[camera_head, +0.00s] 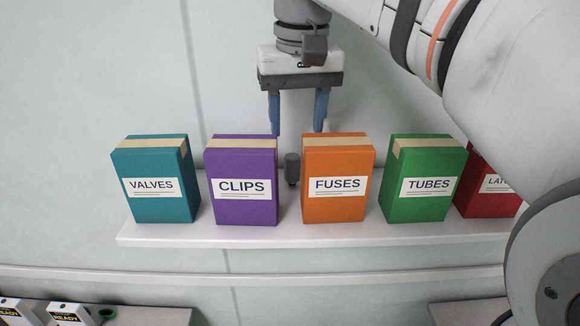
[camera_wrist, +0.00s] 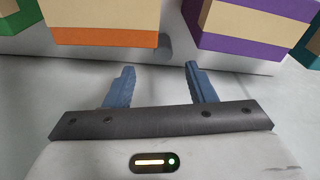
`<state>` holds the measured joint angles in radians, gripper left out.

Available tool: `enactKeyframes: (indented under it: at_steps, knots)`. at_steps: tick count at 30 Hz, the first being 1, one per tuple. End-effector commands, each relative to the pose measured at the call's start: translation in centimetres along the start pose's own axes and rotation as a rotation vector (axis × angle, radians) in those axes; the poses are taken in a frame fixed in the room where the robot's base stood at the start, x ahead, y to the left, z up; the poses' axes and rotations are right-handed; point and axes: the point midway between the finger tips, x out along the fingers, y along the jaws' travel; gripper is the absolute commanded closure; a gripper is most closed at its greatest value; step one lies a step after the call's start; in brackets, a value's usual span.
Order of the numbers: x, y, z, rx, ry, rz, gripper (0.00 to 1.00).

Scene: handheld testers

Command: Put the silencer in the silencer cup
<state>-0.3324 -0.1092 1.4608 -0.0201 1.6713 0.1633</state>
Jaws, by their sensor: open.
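The silencer (camera_head: 292,168), a small dark grey cylinder, stands upright on the shelf in the gap between the purple CLIPS box and the orange FUSES box. In the wrist view a grey shape that looks like it (camera_wrist: 165,47) shows between the boxes, partly hidden by the orange one. My gripper (camera_head: 297,133) is open and empty, pointing down, with its blue fingers above and apart from the silencer. The fingers also show in the wrist view (camera_wrist: 160,68). I cannot make out a silencer cup in either view.
The CLIPS box (camera_head: 240,210) and FUSES box (camera_head: 335,210) flank the narrow gap. A teal VALVES box (camera_head: 155,208), a green TUBES box (camera_head: 420,208) and a red box (camera_head: 480,205) share the white shelf (camera_head: 270,236). Small white devices (camera_head: 68,314) sit lower left.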

Motion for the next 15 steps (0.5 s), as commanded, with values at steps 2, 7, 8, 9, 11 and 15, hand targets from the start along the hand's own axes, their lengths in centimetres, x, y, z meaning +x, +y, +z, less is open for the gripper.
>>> enactKeyframes:
  at_steps: [2,7,8,9,11,15]
  knots:
    - [0.7,0.0,0.0,0.0,0.0,0.0,0.5]
    - [2.5,0.0,0.0,0.0,-0.001,0.0,0.5]
    - [2.8,-0.1,0.0,0.0,-0.002,0.0,0.5]
    - [3.2,-0.1,-0.1,0.0,-0.001,0.0,0.5]
    - [3.9,-0.2,-0.1,0.0,-0.003,0.0,0.5]
    - [6.1,-0.4,-0.4,0.0,-0.003,0.001,0.5]
